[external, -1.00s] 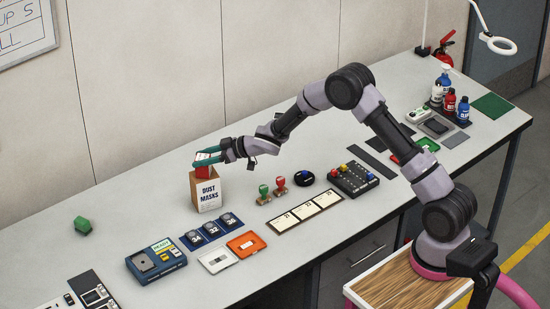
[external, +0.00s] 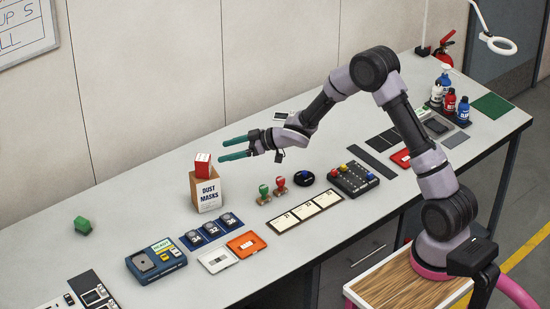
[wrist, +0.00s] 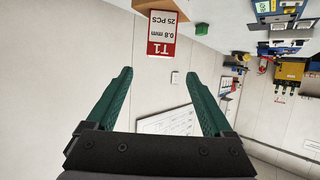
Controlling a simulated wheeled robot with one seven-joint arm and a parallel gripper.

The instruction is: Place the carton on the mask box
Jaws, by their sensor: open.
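The carton (external: 203,164) is a small red and white box. It sits upright on top of the mask box (external: 208,194), a brown box with a white "DUST MASKS" label. In the wrist view the carton (wrist: 162,34) shows its "T1" face, beyond the fingertips, with part of the brown mask box (wrist: 148,5) at the top edge. My gripper (external: 222,150) is open and empty, with green fingers. It is to the right of the carton in the external view, apart from it.
A green block (external: 83,226) lies far left. The bench behind the mask box is clear.

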